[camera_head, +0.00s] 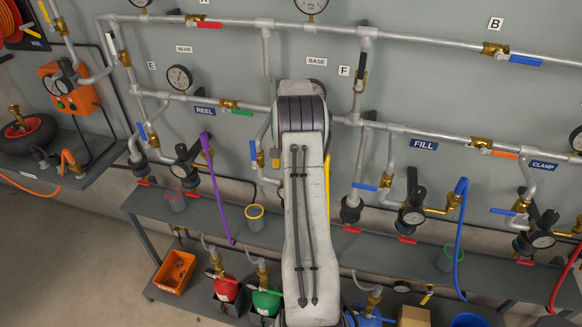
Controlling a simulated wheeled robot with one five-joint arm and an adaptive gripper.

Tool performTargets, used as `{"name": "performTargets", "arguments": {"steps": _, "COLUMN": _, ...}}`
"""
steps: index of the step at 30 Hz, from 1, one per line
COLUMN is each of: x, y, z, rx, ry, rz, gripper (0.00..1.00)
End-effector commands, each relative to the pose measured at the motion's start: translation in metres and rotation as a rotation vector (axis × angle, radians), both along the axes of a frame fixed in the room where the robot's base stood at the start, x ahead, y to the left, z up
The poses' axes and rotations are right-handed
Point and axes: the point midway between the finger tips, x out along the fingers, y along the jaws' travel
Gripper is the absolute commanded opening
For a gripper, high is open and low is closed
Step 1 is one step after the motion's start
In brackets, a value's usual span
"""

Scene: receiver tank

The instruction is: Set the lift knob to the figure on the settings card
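No label reading LIFT and no settings card can be made out in this view. Black regulators with gauges stand on the pipework under the signs REEL (204,111), FILL (423,145) and CLAMP (543,166): one at the left (187,170), one right of centre (412,207), one at the right (536,235). My pale arm (305,215) rises through the middle and hides the wall and pipes behind it. My gripper is not seen, so its opening and its distance from any knob cannot be told.
A grey shelf (400,250) runs along the wall with small cups on it. Purple (213,185), blue (460,230) and red hoses hang down. An orange bin (174,271) and red and green bottles stand below. Bare floor (50,260) shows at the lower left.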

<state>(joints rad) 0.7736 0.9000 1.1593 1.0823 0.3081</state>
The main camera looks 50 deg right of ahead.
Motion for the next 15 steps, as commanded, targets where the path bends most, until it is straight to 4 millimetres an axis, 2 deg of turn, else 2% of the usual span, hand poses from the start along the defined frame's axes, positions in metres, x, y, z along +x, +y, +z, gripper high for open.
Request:
{"name": "performTargets", "arguments": {"steps": 5, "x": 0.0000, "y": 0.0000, "z": -0.0001, "rx": 0.000, "ry": 0.000, "rz": 0.000, "gripper": 0.64}}
{"name": "performTargets", "arguments": {"steps": 15, "x": 0.0000, "y": 0.0000, "z": 0.0001, "rx": 0.000, "ry": 0.000, "rz": 0.000, "gripper": 0.33}}
